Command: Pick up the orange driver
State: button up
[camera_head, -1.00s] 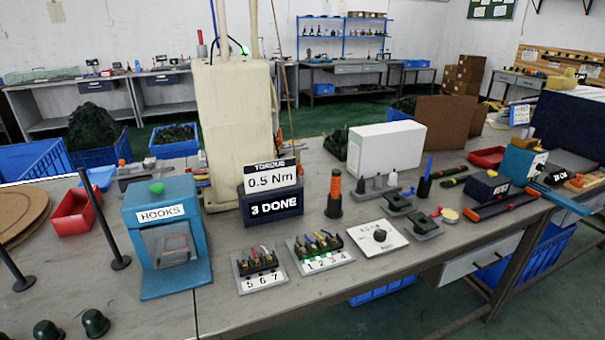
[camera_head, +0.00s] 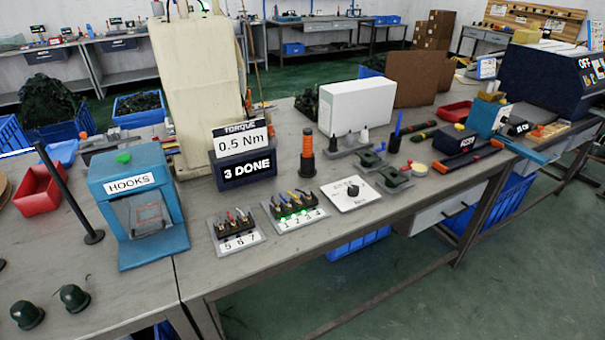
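The orange driver (camera_head: 307,143) stands upright in a dark round holder (camera_head: 306,167) on the workbench, near the middle of the head view. Its orange handle points up. It is just right of the torque display (camera_head: 243,154), which reads 0.5 Nm and 3 DONE, and left of the small bottles (camera_head: 349,139). Nothing touches its handle. My gripper is not in view.
A blue HOOKS box (camera_head: 140,200) stands on the left. Terminal blocks 5 6 7 (camera_head: 237,232) and 1 2 3 4 (camera_head: 294,207) and a white dial plate (camera_head: 351,193) lie before the driver. A white box (camera_head: 357,107) stands behind. The front bench strip is mostly clear.

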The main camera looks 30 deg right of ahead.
aim_at(308, 132)
jog(key=i+l, duration=0.75)
jog(key=i+j+u, duration=0.05)
jog(key=i, duration=0.05)
